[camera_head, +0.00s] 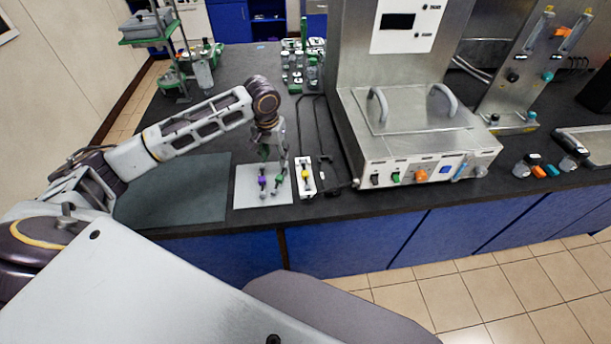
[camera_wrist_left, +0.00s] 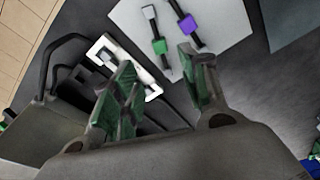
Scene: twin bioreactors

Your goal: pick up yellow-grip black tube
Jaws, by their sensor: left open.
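The yellow-grip black tube (camera_head: 305,174) lies in a narrow white holder (camera_head: 302,190) on the dark bench. In the left wrist view the white holder (camera_wrist_left: 105,47) shows partly behind one finger, and no yellow grip can be made out there. My left gripper (camera_head: 272,152) is open and points down, above the far part of a pale mat and left of the holder. In the left wrist view its green-padded fingers (camera_wrist_left: 158,68) stand apart with nothing between them. My right gripper is not in view.
The pale mat (camera_head: 245,198) bears a purple-grip tube (camera_head: 263,181) and a green-grip tube (camera_head: 279,179). Thin black rods (camera_head: 322,135) lie right of the holder, beside a steel bioreactor (camera_head: 405,130). Green-capped bottles (camera_head: 311,70) stand behind. A dark mat (camera_head: 185,195) lies left.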

